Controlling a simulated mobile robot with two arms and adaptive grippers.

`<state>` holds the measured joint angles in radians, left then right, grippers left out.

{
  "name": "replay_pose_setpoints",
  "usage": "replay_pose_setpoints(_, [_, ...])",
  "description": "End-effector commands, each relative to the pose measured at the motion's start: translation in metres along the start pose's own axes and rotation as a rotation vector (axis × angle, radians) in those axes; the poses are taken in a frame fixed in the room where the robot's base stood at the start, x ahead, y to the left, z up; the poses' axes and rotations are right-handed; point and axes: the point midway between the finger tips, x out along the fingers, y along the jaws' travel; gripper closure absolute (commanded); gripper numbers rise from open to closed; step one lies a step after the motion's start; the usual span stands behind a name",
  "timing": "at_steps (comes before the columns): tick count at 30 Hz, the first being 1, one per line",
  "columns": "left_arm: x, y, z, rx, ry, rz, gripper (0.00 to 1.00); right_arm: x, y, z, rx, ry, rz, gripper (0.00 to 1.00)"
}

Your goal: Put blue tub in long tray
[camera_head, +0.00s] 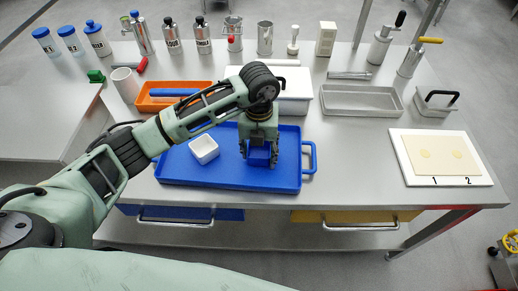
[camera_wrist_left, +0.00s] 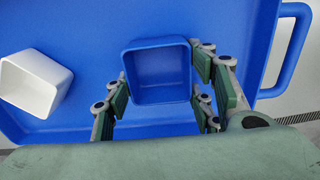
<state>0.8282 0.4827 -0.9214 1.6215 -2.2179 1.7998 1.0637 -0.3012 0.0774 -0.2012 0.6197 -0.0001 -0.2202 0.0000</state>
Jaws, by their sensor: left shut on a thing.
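My left gripper (camera_head: 258,160) is shut on the small square blue tub (camera_head: 259,156). The tub is upright and over the blue tray with handles; I cannot tell whether it touches the tray floor. In the left wrist view the tub (camera_wrist_left: 158,72) looks empty, with the fingers of the left gripper (camera_wrist_left: 160,98) on either side of it. A long shallow grey metal tray (camera_head: 362,112) lies at the back right of the table, apart from the gripper, and looks empty. My right gripper is not in view.
The blue tray (camera_head: 225,181) also holds a white tub (camera_head: 204,149), left of the gripper. An orange tray (camera_head: 145,101) and a white container (camera_head: 297,96) stand behind. Bottles and tools line the back.

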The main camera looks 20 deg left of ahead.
Motion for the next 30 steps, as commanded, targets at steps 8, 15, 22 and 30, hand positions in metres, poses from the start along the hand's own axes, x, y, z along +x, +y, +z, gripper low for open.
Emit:
replay_pose_setpoints(8, [0.002,0.0,0.001,0.0,-0.003,-0.001,0.71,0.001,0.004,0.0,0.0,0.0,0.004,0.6])
replay_pose_setpoints(15, [0.003,0.0,0.001,-0.001,-0.002,-0.001,0.35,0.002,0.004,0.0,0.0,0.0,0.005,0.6])
replay_pose_setpoints(22, [0.003,0.0,0.001,-0.001,-0.002,-0.001,0.3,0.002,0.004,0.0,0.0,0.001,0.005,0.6])
replay_pose_setpoints(30, [-0.006,-0.001,0.001,-0.001,-0.004,-0.003,0.3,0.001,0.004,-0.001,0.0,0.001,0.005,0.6])
